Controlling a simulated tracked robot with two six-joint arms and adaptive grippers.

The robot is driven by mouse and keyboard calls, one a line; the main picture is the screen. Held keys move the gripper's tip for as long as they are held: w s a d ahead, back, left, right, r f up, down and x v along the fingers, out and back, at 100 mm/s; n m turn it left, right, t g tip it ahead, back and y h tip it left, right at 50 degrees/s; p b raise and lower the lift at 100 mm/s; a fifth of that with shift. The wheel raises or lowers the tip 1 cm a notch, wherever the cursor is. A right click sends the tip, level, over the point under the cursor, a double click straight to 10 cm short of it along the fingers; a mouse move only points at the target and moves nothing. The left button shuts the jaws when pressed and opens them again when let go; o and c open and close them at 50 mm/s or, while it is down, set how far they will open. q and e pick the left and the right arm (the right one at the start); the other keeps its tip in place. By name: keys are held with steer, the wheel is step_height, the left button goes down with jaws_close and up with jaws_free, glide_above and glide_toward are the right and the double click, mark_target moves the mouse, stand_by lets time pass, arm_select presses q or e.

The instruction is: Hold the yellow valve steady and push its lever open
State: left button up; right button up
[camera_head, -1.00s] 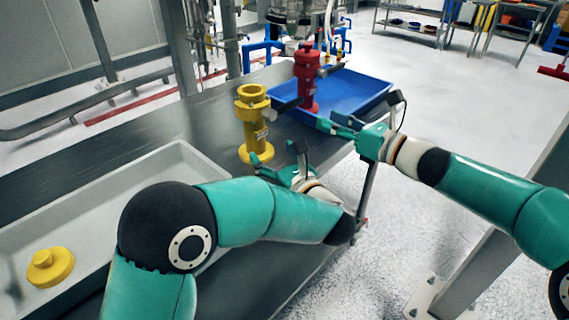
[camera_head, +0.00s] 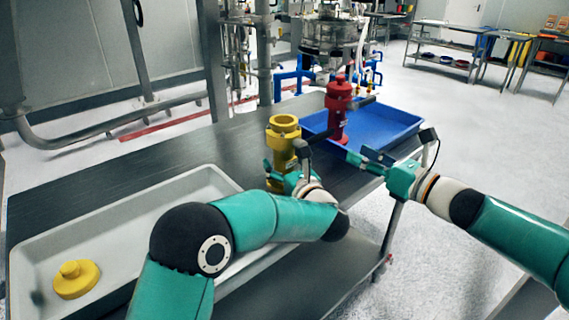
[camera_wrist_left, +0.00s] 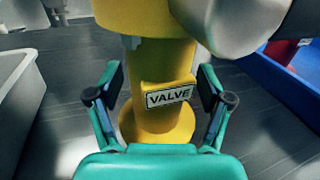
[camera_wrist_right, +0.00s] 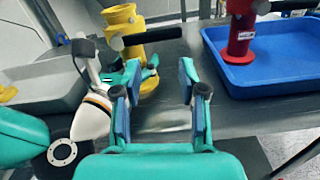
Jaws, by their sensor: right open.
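The yellow valve (camera_head: 283,136) stands upright on the dark table, its lever (camera_wrist_right: 150,36) pointing right in the right wrist view. In the left wrist view its lower body, labelled VALVE (camera_wrist_left: 160,118), stands between the fingers of my left gripper (camera_wrist_left: 160,98). Those fingers are open, one on each side, with visible gaps to the body. A blurred grey part, apparently the lever, fills the upper right there. My right gripper (camera_wrist_right: 157,100) is open and empty, right of the valve and in front of the blue tray. My left arm hides the valve's base in the head view.
The red valve (camera_head: 339,112) stands in the blue tray (camera_head: 385,122) at the back right. A pale tray (camera_head: 130,212) with a yellow cap (camera_head: 76,279) lies on the left. The dark table (camera_head: 170,145) is clear behind the pale tray.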

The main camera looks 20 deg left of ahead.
arm_select(q)
jaws_close()
arm_select(e)
steer(key=shift+f, duration=0.1)
steer(key=c, duration=0.3)
steer(key=shift+a+f, duration=0.1)
steer(key=shift+f, duration=0.25)
steer(key=c, duration=0.3)
step_height(320, 180, down, 3)
steer(key=shift+f+n+t+y, duration=0.1)
steer(key=shift+n+t+y, duration=0.2)
steer(key=shift+n+y, duration=0.45)
jaws_close()
arm_select(q)
steer(key=shift+s, duration=0.1)
arm_select(e)
steer(key=shift+w+d+f+t+y, duration=0.1)
steer(key=shift+d+f+t+y, duration=0.3)
steer(key=shift+f+t, duration=0.25)
